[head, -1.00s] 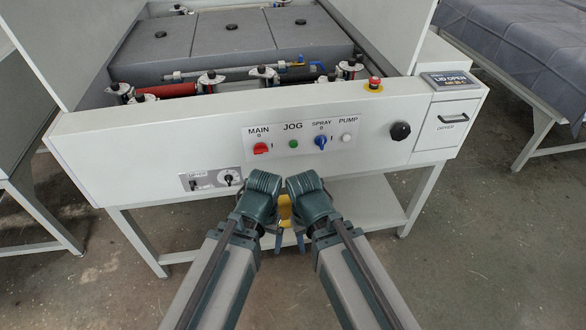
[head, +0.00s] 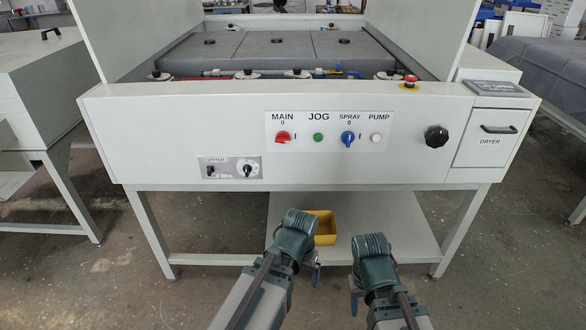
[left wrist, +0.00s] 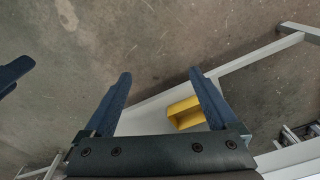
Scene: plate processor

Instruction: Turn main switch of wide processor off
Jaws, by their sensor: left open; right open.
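The wide processor's front panel (head: 200,125) faces me in the head view. Its red main switch (head: 283,137) sits under the MAIN label, left of the green jog button (head: 318,137). The switch knob looks turned toward the "I" mark, not up to the "0". My left gripper (head: 312,280) is low in front of the machine, below and apart from the switch. In the left wrist view its blue fingers (left wrist: 158,95) are spread with nothing between them but background. My right gripper (head: 354,295) is low to its right, apart from the panel; its fingers are mostly hidden.
A blue spray switch (head: 347,138), white pump button (head: 376,138), black knob (head: 436,137) and red emergency stop (head: 410,80) share the front. A yellow bin (head: 325,230) rests on the lower shelf (head: 400,225). The space before the panel is free.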

